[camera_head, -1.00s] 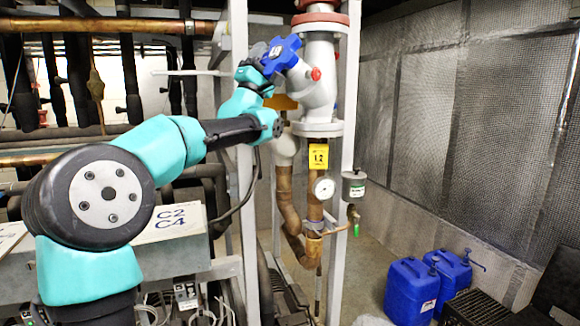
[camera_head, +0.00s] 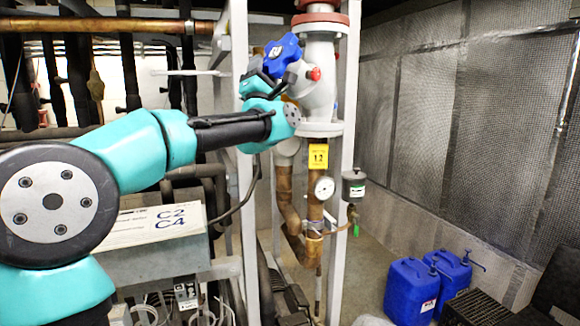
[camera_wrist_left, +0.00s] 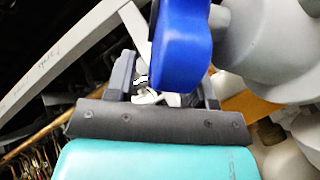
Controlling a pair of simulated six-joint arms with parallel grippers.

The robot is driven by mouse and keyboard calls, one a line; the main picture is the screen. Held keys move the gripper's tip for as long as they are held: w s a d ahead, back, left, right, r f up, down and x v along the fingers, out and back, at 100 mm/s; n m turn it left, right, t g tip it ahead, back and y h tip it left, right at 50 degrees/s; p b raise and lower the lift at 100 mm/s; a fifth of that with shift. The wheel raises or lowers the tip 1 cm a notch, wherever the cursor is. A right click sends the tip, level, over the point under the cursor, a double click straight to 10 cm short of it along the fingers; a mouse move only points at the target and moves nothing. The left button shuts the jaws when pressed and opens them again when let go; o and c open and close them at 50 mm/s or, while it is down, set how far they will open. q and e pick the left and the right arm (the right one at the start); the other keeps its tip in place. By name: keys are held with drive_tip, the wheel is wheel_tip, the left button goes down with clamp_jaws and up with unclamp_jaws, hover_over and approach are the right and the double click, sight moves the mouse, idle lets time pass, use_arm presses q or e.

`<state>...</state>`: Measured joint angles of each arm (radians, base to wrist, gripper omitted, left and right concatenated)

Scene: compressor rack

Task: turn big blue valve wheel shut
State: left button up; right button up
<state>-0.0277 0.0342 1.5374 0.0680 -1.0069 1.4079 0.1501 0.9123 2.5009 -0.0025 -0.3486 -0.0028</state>
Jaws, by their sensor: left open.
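The big blue valve wheel (camera_head: 281,54) sits on the side of the grey-white valve body (camera_head: 318,88). In the left wrist view the blue wheel (camera_wrist_left: 182,42) fills the top middle, with the valve body (camera_wrist_left: 265,45) to its right. My left gripper (camera_head: 262,76) is at the wheel's lower left edge. In the left wrist view my left gripper (camera_wrist_left: 168,80) is open, with its fingers on either side of the wheel's near rim. I cannot tell whether the fingers touch the rim, since the wheel hides part of them. My right gripper is not in view.
A light grey upright post (camera_head: 241,160) stands close to my left wrist. A yellow 12 tag (camera_head: 318,156) and a pressure gauge (camera_head: 324,187) are below the valve. Blue canisters (camera_head: 412,288) stand on the floor at the right. Pipes crowd the left background.

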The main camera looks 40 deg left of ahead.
use_arm(q)
drive_tip(key=v, duration=1.5)
drive_tip(key=w+d+f+m+h, duration=0.3)
drive_tip(key=w+f+m+h, duration=0.4)
drive_tip(key=f, duration=0.4)
drive_tip(key=shift+w+d+h, duration=0.2)
drive_tip(key=shift+d+h, duration=0.1)
